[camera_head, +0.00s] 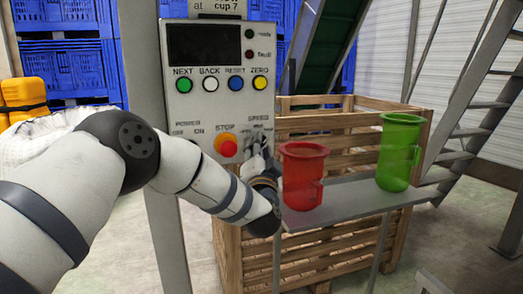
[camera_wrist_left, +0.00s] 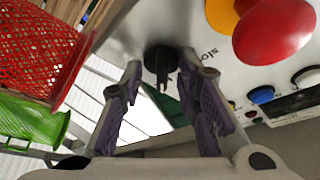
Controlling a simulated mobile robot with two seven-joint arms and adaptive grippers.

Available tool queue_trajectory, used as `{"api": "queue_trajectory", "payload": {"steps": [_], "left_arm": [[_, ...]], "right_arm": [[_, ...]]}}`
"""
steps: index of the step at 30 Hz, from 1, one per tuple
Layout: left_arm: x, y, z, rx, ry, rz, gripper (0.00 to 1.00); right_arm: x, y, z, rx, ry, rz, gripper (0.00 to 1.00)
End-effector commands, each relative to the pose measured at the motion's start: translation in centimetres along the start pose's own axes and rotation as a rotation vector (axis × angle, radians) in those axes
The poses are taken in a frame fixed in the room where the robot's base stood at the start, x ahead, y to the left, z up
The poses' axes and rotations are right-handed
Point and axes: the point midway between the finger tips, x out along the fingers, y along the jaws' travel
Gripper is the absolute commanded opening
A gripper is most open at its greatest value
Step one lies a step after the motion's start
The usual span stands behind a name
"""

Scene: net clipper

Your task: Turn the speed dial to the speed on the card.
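The grey control panel (camera_head: 205,110) stands upright at the centre of the head view, with a label reading SPEED at its lower right. The speed dial is mostly hidden there behind my left gripper (camera_head: 261,155). In the left wrist view the dial is a dark round knob (camera_wrist_left: 160,60) with a pointer-like part. My left gripper's two fingers are apart, one on each side of the knob, with gaps visible; contact is not clear. My right gripper is in neither view.
The red STOP button (camera_head: 228,148) is close to the left of my gripper. Four coloured buttons are above. A red cup (camera_head: 303,178) and a green cup (camera_head: 398,155) stand on a grey shelf (camera_head: 350,197) at right, before a wooden crate (camera_head: 335,250).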

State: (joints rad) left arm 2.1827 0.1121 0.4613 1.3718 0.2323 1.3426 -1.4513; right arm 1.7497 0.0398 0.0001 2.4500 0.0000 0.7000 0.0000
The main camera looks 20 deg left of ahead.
Motion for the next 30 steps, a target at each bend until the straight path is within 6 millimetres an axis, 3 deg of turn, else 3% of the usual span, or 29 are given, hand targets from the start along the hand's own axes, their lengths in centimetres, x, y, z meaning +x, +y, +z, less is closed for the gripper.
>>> {"api": "queue_trajectory", "payload": {"steps": [6, 10, 23, 30], "left_arm": [[0.08, -0.24, -0.2, -0.002, 0.002, -0.003, 0.27], [0.06, -0.2, -0.18, -0.002, 0.002, -0.002, 0.0], [0.09, -0.22, -0.17, -0.019, 0.002, -0.01, 0.0], [0.1, -0.03, -0.18, -0.124, 0.003, -0.054, 0.0]], "right_arm": [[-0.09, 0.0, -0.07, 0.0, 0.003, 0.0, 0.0], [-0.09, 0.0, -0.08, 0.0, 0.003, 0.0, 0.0], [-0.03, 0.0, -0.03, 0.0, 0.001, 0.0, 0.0], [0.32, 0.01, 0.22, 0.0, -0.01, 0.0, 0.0]]}}
